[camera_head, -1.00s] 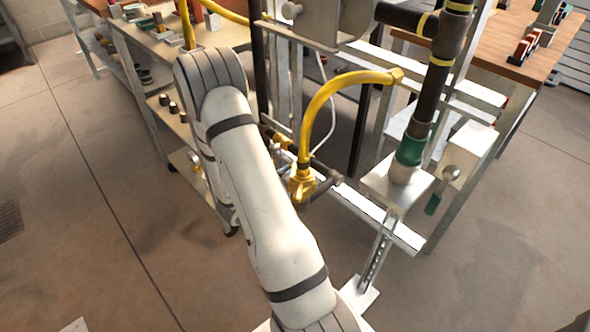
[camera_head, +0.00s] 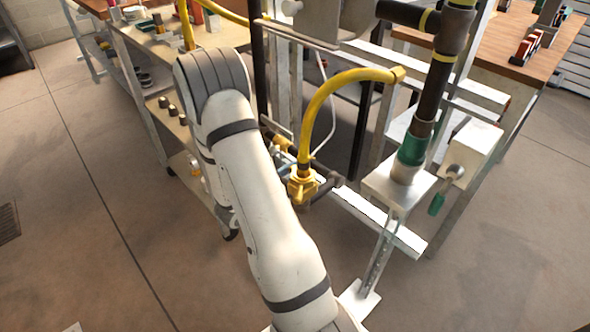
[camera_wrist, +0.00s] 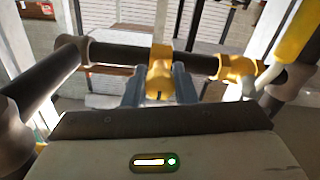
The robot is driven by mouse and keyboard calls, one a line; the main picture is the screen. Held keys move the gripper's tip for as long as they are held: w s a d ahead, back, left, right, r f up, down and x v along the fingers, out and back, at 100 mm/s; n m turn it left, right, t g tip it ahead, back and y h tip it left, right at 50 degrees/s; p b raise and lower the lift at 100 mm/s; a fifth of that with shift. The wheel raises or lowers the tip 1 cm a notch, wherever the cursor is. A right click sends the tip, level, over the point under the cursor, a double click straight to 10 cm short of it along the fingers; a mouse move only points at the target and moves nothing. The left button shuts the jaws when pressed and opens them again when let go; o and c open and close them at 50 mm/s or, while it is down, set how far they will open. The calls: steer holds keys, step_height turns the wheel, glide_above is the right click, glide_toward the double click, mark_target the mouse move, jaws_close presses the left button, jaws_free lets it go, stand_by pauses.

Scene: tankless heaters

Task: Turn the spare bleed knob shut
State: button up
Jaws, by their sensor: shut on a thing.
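A yellow knob (camera_wrist: 160,78) sits on a dark horizontal pipe in the middle of the wrist view. I take it to be the spare bleed knob. My gripper (camera_wrist: 159,88) has a grey finger on each side of it and is shut on it. The knob's lower part is hidden behind my wrist housing. In the head view my arm covers most of the gripper, and I cannot make out the held knob clearly there.
A yellow fitting (camera_wrist: 238,70) on the same pipe, with a yellow hose (camera_head: 318,100), is close to the right. A dark vertical pipe (camera_head: 432,95) with a green collar and a green-handled lever (camera_head: 437,204) stand further right. Open floor lies left of my arm.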

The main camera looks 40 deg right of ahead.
steer(key=shift+f, duration=0.1)
steer(key=o, duration=1)
steer(key=shift+a, duration=0.1)
steer(key=a+p, duration=0.2)
steer(key=a, duration=0.5)
steer(key=shift+s+a, duration=0.3)
